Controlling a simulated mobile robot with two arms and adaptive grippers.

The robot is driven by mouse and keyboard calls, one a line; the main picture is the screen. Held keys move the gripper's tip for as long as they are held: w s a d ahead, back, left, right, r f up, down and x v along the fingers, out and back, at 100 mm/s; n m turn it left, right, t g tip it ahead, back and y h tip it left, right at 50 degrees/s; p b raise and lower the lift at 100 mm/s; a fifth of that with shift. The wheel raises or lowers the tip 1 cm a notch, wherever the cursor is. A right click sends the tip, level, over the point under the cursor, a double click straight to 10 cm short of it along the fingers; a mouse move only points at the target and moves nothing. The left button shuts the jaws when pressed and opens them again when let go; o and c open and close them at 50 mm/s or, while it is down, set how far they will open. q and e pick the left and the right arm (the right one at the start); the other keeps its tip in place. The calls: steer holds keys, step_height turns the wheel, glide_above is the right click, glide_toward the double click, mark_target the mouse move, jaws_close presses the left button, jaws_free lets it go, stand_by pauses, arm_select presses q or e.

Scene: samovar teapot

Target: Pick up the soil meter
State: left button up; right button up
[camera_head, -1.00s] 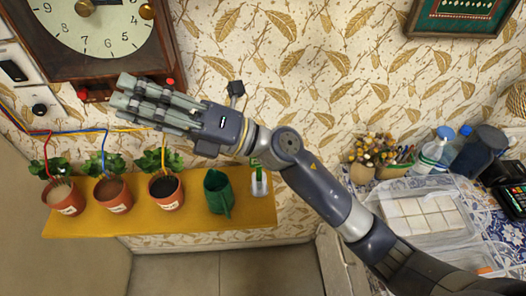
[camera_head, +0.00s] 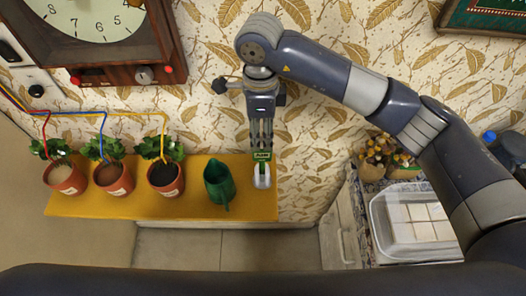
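The soil meter (camera_head: 262,156) has a small green and white head. It stands upright at a clear or whitish holder (camera_head: 262,176) on the right end of the yellow shelf. My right gripper (camera_head: 262,146) points down from above, with its fingertips right at the meter's head. The fingers are narrow and close together; whether they grip the meter or only reach beside it cannot be told. My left gripper is not in view.
A green watering can (camera_head: 219,184) stands just left of the holder on the yellow shelf (camera_head: 240,208). Potted plants (camera_head: 165,178) with coloured wires stand farther left. A clear plastic box (camera_head: 416,222) sits on the right. The patterned wall is close behind my gripper.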

mark_target(262, 139)
step_height(262, 139, down, 3)
steer(key=shift+f+p, duration=0.1)
steer(key=shift+p, duration=0.25)
step_height(262, 139, down, 4)
steer(key=p, duration=0.3)
steer(key=shift+s+f, duration=0.1)
steer(key=shift+f, duration=0.5)
steer(key=shift+c, duration=0.6)
jaws_close()
